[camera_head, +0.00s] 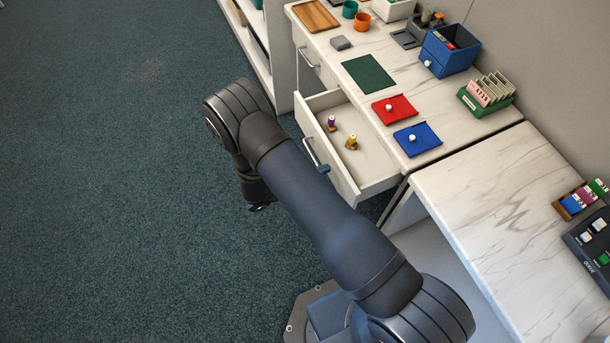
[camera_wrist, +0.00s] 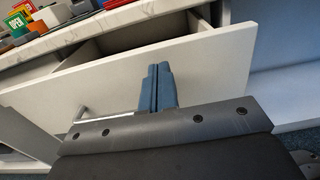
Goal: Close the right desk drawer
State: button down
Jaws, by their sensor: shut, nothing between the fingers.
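The right desk drawer (camera_head: 345,165) is pulled out of the white desk, its inside showing. Its front panel (camera_wrist: 125,75) fills the middle of the wrist view. A metal bar handle (camera_head: 309,151) is on that front; part of it shows in the wrist view (camera_wrist: 82,116). My gripper's blue fingertips (camera_head: 323,169) show just past my arm, by the drawer front near the handle. In the wrist view my gripper (camera_wrist: 157,72) is shut and empty, its tips over the front panel, right of the handle's visible end. I cannot tell whether they touch it. My arm hides most of the gripper.
Two small figures, one purple-topped (camera_head: 331,123) and one yellow (camera_head: 351,142), stand in the drawer. The left drawer (camera_head: 314,62) looks shut. A red tray (camera_head: 395,109) and blue tray (camera_head: 417,139) lie on the desktop. Carpet (camera_head: 120,180) is clear at left.

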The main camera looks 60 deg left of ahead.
aim_at(336, 165)
jog(key=shift+w, duration=1)
jog(key=shift+w, duration=0.1)
jog(key=w, duration=1.9)
jog(key=shift+r, duration=0.1)
jog(key=shift+a, duration=0.1)
jog(key=s, duration=1.4)
jog(key=shift+s, duration=0.4)
jog(key=shift+w, duration=0.15)
jog(key=w, duration=1.3)
jog(key=shift+w, duration=0.15)
